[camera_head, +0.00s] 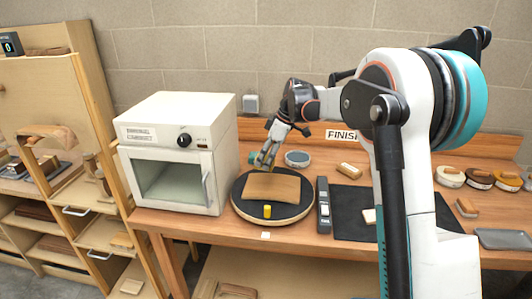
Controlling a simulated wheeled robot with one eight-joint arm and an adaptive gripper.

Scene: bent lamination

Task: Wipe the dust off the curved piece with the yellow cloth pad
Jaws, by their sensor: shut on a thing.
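The curved piece (272,187) is a tan, bent wooden sheet lying on a round dark turntable (240,206) with a pale rim. A small yellow block-like thing (267,211) stands at the front edge of the piece; I cannot tell whether it is the cloth pad. My gripper (264,162) points down at the turntable's back edge, just behind the piece. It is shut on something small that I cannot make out. I cannot tell whether it touches the piece. Dust on the piece is too fine to see here.
A white oven (165,126) with a glass door stands close on the left. A round tin (297,158) sits behind the turntable. A dark upright-edged bar (324,205) and a black mat (350,222) lie to the right. Several brushes or pads (479,178) and a grey tray (503,239) are far right.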

